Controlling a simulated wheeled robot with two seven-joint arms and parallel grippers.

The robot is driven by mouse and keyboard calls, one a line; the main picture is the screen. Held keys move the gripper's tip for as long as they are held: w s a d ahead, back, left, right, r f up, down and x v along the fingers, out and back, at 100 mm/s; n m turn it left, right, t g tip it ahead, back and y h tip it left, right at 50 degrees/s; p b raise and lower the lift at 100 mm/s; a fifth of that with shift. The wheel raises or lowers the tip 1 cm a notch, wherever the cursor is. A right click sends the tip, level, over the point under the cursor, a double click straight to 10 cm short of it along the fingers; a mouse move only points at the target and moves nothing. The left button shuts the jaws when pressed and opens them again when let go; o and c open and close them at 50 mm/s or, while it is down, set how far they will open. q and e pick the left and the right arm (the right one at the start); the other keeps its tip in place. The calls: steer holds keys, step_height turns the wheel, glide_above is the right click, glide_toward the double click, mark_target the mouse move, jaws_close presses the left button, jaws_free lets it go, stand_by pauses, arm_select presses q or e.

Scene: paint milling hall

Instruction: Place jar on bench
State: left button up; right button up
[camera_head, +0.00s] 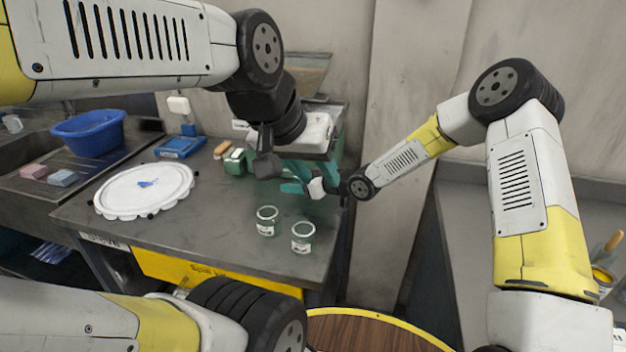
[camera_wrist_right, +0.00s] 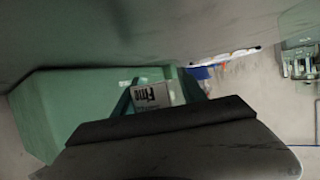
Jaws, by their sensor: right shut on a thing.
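Two small clear glass jars with white labels stand upright on the grey bench (camera_head: 225,236): one jar (camera_head: 267,221) and, to its right and nearer, another jar (camera_head: 303,238). My right gripper (camera_head: 296,178) is beyond them, low over the back right of the bench, its green fingers pointing left. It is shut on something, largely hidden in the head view. The right wrist view shows a white label (camera_wrist_right: 152,95) with dark print between green surfaces; whether it is on the held thing is unclear. My left arm ends in a dark block (camera_head: 268,165); its fingers cannot be made out.
A round white scalloped tray (camera_head: 120,200) lies on the bench's left side. A sink with a blue basin (camera_head: 88,131) is at left. The bench front between tray and jars is clear.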

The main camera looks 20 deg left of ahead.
steer(key=shift+f, duration=0.95)
steer(key=o, duration=1.3)
steer(key=shift+f, duration=0.15)
steer(key=shift+o, duration=0.2)
steer(key=shift+d+r, duration=0.15)
steer(key=shift+r, duration=0.05)
steer(key=v, duration=1.2)
steer(key=shift+f, duration=0.1)
